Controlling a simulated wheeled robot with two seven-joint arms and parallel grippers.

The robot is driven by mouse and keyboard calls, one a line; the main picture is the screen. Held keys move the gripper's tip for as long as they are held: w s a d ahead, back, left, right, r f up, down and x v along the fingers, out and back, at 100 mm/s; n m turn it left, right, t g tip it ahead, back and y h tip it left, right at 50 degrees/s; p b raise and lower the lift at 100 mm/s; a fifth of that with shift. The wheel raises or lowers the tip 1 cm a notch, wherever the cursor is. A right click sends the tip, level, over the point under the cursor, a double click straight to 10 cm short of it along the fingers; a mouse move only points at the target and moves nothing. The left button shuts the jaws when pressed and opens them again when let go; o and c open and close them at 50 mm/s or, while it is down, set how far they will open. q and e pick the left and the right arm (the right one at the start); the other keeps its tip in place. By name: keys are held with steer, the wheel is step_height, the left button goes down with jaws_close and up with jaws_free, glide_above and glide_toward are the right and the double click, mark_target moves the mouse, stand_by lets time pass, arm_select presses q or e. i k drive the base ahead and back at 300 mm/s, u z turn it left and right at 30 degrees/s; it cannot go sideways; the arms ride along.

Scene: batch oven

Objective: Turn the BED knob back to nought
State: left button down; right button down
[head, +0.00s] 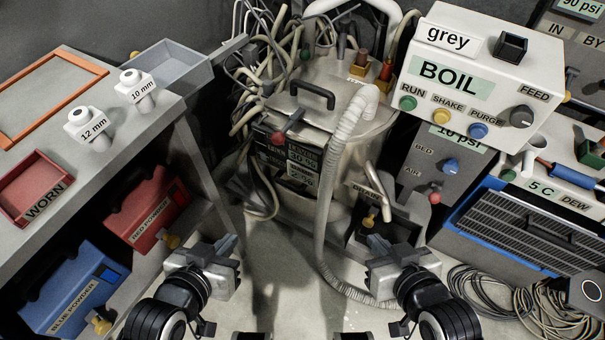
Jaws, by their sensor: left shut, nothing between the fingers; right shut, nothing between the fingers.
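The BED knob (451,165) is a small blue knob on the grey panel (424,188) under the BOIL box, right of the "BED" label. The picture is too small to read its setting. A red knob (435,197) sits below it, near the "AIR" label. My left gripper (227,243) is shut and empty over the floor, left of the hose. My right gripper (377,243) is shut and empty, below and left of the grey panel, apart from the BED knob.
The white BOIL box (480,75) with buttons and a FEED knob (521,116) overhangs the panel. A ribbed hose (325,200) hangs between my grippers from the lidded vessel (335,100). A blue-edged grille unit (515,230) stands right. Coiled cables (490,290) lie below it.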

mark_target(450, 168)
steer(key=z, duration=0.8)
steer(key=k, duration=0.5)
steer(key=u, duration=1)
steer(key=i, duration=0.5)
steer(key=z, duration=0.75)
steer(key=i, duration=0.55)
steer(key=z, duration=0.5)
